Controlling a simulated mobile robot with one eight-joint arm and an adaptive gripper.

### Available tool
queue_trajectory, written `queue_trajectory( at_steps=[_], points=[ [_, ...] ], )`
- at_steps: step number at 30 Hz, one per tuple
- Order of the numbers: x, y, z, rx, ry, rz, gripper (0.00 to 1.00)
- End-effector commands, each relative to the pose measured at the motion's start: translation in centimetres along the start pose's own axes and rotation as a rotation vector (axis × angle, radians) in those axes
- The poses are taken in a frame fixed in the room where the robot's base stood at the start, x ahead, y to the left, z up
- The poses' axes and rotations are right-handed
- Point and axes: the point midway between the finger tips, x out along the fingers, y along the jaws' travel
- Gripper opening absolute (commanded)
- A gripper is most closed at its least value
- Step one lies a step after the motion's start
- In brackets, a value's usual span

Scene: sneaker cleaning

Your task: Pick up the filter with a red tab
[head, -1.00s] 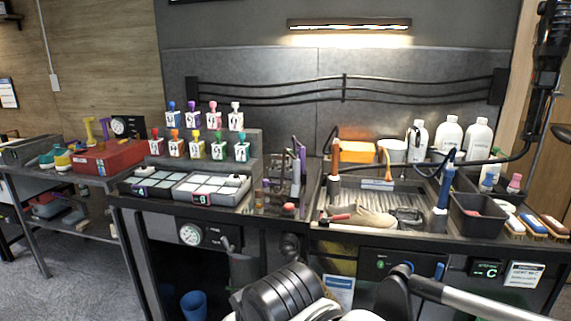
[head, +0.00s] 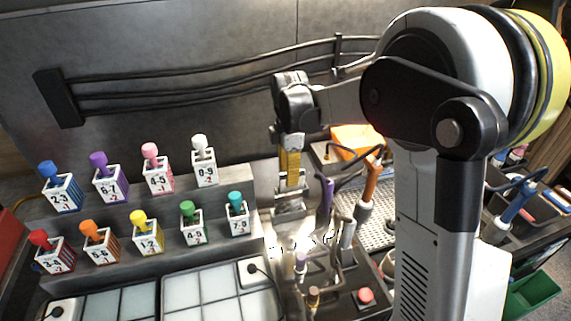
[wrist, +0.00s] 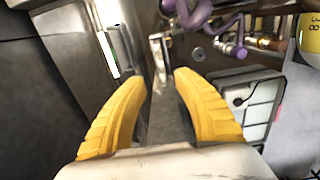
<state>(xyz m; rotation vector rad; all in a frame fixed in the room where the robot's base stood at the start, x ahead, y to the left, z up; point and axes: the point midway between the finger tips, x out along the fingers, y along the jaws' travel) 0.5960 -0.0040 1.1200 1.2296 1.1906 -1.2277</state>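A small white box with a red knob on top (head: 55,258) stands at the left end of the front row on the stepped rack in the head view. It has a red-striped label. It is the only red-topped piece in the rows; I cannot tell for sure that it is the filter. My gripper (wrist: 161,76) shows two yellow fingers spread apart with nothing held between them in the wrist view. In the head view my gripper (head: 290,208) points down to the right of the rack, well away from the red-topped box.
Similar boxes with blue (head: 62,192), orange (head: 99,249) and other coloured knobs stand close around it. White-gridded trays (head: 218,300) lie in front of the rack. Purple pipes (wrist: 235,35) and fittings crowd the gripper. A red button (head: 365,296) sits at front right.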

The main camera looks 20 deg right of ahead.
Motion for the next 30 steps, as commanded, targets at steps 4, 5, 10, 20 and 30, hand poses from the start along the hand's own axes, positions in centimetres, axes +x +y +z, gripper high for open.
queue_trajectory(
  at_steps=[4,5,10,20,30],
  points=[
    [1.6,0.3,0.0,-0.031,0.000,-0.012,0.36],
    [2.2,0.3,0.0,-0.031,0.000,-0.012,0.36],
    [5.0,0.3,0.0,-0.030,0.000,-0.011,0.36],
    [7.8,0.0,-0.4,-0.029,0.000,-0.010,0.36],
    [11.1,-0.2,-0.6,-0.028,0.000,-0.010,0.36]
  ],
)
